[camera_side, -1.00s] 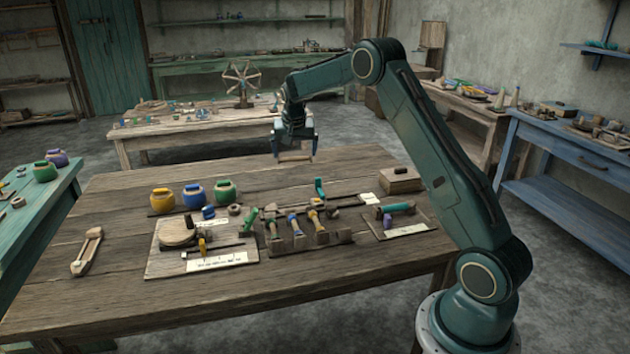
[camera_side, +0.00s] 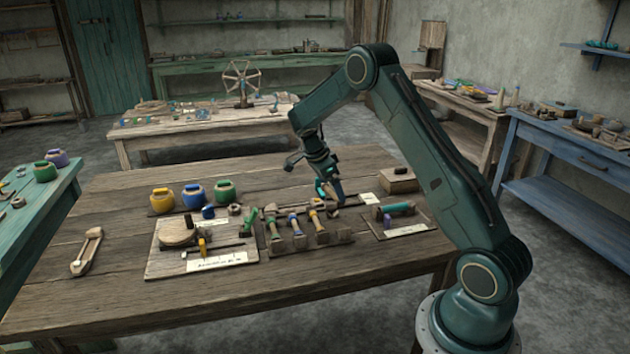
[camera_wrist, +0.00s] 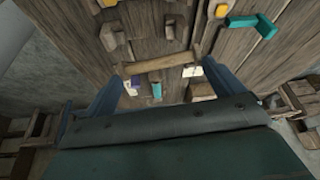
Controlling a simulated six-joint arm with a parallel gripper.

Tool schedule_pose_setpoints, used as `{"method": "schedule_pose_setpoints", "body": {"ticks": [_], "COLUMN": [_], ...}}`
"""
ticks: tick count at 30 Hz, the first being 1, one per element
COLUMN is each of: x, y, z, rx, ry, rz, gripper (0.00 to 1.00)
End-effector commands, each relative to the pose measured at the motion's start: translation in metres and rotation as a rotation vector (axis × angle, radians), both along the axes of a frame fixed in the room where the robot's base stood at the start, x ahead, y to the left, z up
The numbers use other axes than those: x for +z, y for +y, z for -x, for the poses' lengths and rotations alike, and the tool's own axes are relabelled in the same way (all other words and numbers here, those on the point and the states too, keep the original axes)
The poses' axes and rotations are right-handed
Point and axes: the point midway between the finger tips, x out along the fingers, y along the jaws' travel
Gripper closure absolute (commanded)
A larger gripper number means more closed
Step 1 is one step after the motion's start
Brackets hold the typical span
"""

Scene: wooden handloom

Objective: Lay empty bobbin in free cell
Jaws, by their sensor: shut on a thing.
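My gripper (camera_side: 330,188) is over the table behind the bobbin rack (camera_side: 335,238), at the rack's right side. In the wrist view my gripper (camera_wrist: 158,80) is shut on a plain wooden bobbin (camera_wrist: 160,64), which spans crosswise between the two blue-grey fingers. In the side view the held bobbin is hard to make out against the dark gripper. Which cell is free cannot be told clearly.
A teal angled piece (camera_wrist: 256,24) lies close to my gripper. A wooden box (camera_side: 400,182) and a board with a green-wrapped piece (camera_side: 399,208) are at the right. Yellow, blue and green pots (camera_side: 193,197) stand at the left.

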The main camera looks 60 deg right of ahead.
Motion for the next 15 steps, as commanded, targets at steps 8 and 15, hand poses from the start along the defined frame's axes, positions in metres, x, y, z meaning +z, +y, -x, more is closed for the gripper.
{"method": "schedule_pose_setpoints", "body": {"ticks": [8, 15], "x": [-0.006, -0.007], "y": [0.002, 0.003], "z": [0.018, 0.020], "rx": [-0.158, -0.176], "ry": [-0.002, -0.004], "rz": [0.001, 0.002], "gripper": [0.28, 0.28]}}
